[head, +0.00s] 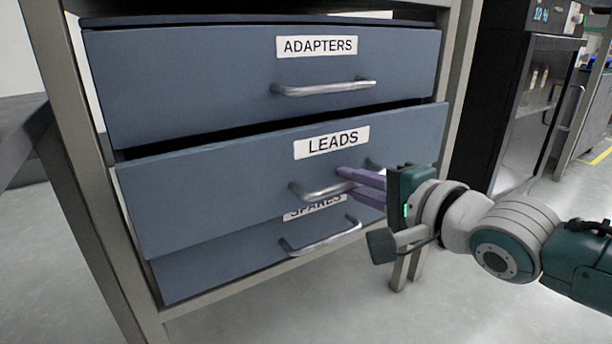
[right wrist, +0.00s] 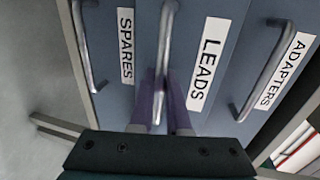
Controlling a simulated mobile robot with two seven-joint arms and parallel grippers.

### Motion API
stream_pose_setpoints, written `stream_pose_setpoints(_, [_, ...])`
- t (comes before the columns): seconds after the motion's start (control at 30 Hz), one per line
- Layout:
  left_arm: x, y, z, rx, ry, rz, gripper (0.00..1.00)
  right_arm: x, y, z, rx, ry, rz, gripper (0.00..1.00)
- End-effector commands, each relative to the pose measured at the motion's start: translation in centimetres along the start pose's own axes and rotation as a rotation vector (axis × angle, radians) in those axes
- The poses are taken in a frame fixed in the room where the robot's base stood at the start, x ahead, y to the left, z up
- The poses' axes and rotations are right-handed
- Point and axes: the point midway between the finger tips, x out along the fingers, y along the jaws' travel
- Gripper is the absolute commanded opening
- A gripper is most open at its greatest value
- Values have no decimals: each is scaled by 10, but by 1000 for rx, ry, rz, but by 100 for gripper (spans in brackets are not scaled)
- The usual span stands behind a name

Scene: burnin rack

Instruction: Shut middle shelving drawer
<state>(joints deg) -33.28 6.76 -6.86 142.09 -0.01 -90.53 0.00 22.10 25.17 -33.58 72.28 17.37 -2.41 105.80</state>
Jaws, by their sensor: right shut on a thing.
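The middle drawer (head: 210,196) is blue-grey with a LEADS label (head: 331,142). It stands out of the rack, in front of the drawers above and below, and partly covers the SPARES label. My right gripper (head: 346,181) comes in from the right, its purple fingers at the middle drawer's bar handle (head: 318,192). In the right wrist view the fingers (right wrist: 160,112) lie on either side of this handle (right wrist: 164,45), shut on it. My left gripper is not in view.
The ADAPTERS drawer (head: 200,85) is above and the SPARES drawer (head: 225,262) below, both with bar handles. Metal rack posts (head: 80,165) flank the drawers. A dark cabinet (head: 520,100) stands at the right. The floor in front is clear.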

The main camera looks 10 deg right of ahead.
Motion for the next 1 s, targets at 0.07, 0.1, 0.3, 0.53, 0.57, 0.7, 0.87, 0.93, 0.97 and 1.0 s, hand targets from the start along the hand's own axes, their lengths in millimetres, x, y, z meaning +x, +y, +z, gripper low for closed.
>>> stream_pose_setpoints(0.07, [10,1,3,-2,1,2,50,9,2,0,0,-1,-4,0])
stream_pose_setpoints(0.1, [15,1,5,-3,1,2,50,16,2,0,3,0,-4,0])
stream_pose_setpoints(0.3, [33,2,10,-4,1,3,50,40,-4,0,1,0,0,0])
stream_pose_setpoints(0.53, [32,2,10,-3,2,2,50,43,-8,0,1,1,4,0])
stream_pose_setpoints(0.57, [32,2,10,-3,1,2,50,43,-8,0,1,0,4,0])
stream_pose_setpoints(0.7, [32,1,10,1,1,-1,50,43,-8,0,0,1,4,19])
stream_pose_setpoints(0.87, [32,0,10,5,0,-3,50,43,-8,0,0,1,2,37])
stream_pose_setpoints(0.93, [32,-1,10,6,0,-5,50,43,-8,0,0,0,1,44])
stream_pose_setpoints(0.97, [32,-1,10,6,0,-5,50,43,-8,0,0,0,1,44])
stream_pose_setpoints(1.0, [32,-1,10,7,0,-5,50,43,-9,0,0,0,1,44])
